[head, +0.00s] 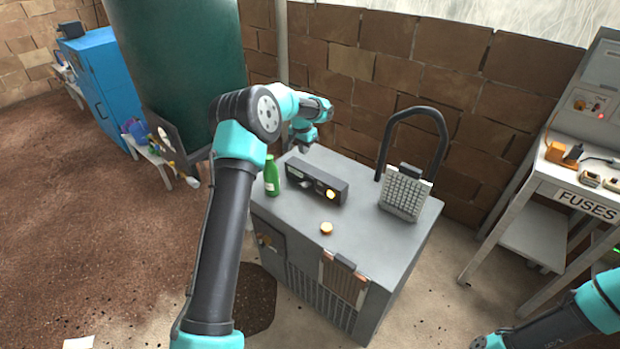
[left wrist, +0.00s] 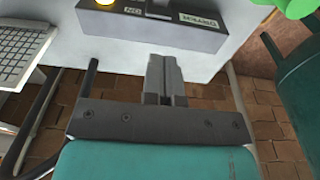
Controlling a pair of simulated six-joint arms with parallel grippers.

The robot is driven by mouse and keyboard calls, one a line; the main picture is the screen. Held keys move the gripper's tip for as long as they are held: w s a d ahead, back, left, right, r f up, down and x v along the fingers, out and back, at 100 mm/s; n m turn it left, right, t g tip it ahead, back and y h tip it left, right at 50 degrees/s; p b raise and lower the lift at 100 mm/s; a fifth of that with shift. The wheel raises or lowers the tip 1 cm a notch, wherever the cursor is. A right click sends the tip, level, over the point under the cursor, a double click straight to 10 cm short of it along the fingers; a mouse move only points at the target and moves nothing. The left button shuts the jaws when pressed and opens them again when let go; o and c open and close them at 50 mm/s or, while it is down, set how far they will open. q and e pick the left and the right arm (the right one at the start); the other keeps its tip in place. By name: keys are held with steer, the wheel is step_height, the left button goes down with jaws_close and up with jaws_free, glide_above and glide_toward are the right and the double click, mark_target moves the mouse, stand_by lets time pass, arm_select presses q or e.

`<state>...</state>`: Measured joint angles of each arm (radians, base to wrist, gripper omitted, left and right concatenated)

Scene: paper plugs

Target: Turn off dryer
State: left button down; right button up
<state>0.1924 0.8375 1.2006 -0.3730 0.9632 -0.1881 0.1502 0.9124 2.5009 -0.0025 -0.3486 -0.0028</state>
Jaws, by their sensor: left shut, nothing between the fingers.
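A dark control box (head: 316,181) with a lit yellow lamp (head: 331,194) sits on a grey cabinet (head: 375,235). In the left wrist view the box (left wrist: 150,25) is at the top, with the lamp (left wrist: 105,2) at its upper left edge and small labels on its face. I cannot tell the switch's position. My left gripper (head: 303,148) is just behind the box, above the cabinet's back edge, apart from the box. In the left wrist view its fingers (left wrist: 164,65) are together and empty. Only part of my right arm shows at lower right; its gripper is out of view.
A green bottle (head: 271,175) stands left of the box. A keypad panel (head: 405,195) and a black hoop (head: 415,113) are at right. A brick wall is behind; a FUSES bench (head: 587,206) stands far right.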

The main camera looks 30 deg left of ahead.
arm_select(q)
steer(key=shift+f, duration=0.1)
glide_above(305, 184)
steer(key=w, duration=0.1)
step_height(305, 184, down, 10)
steer(key=shift+w+f, duration=0.15)
steer(key=shift+f, duration=0.05)
steer(key=shift+s+a+f, duration=0.1)
steer(key=shift+s+f, duration=0.2)
steer(key=shift+f, duration=0.2)
steer(key=shift+s+a+f, duration=0.1)
steer(key=shift+s+f, duration=0.15)
steer(key=shift+f, duration=0.25)
steer(key=shift+s+f, duration=0.2)
steer(key=shift+f, duration=0.35)
steer(key=shift+d, duration=0.1)
